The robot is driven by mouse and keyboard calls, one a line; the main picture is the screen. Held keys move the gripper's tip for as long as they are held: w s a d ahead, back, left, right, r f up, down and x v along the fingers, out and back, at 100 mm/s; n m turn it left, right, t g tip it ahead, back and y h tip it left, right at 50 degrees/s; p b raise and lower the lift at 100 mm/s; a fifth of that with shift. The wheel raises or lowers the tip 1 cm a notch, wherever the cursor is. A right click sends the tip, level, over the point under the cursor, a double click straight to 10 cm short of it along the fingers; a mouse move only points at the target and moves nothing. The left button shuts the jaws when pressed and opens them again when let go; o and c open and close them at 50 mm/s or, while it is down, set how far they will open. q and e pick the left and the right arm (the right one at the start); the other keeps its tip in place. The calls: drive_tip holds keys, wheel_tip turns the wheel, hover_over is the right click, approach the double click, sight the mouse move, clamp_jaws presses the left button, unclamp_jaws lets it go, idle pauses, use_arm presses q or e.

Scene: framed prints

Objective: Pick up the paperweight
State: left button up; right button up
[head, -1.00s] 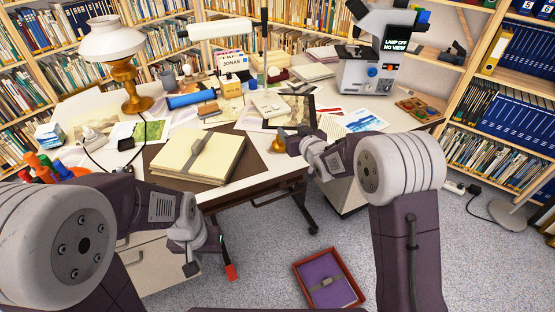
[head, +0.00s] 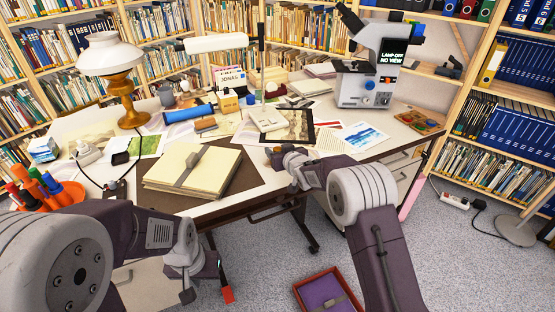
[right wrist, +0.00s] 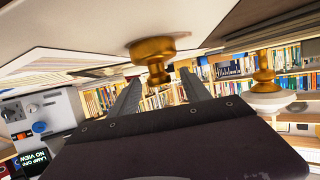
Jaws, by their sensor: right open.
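The paperweight (right wrist: 150,50) is a small brass piece with a wide round base and a narrower knob. It shows in the right wrist view, which is turned over, resting on the desk near its front edge. My right gripper (right wrist: 158,80) is open, and the knob appears between its two fingertips, with a gap on each side. In the head view my right gripper (head: 277,160) is at the desk's front edge and mostly hides the paperweight. My left gripper (head: 206,287) hangs low in front of the desk; its jaw opening is unclear.
A thick cream folder (head: 215,170) with a grey strap lies left of my right gripper on a dark mat. A red tray (head: 308,280) with a purple book sits on the floor.

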drive_tip(key=shift+w+a+f, duration=0.2)
drive_tip(key=shift+w, duration=0.3)
drive_tip(key=shift+r, duration=0.1)
drive_tip(key=shift+s, duration=0.1)
drive_tip(key=shift+c, duration=0.2)
clamp_jaws()
drive_tip(key=shift+r, duration=0.15)
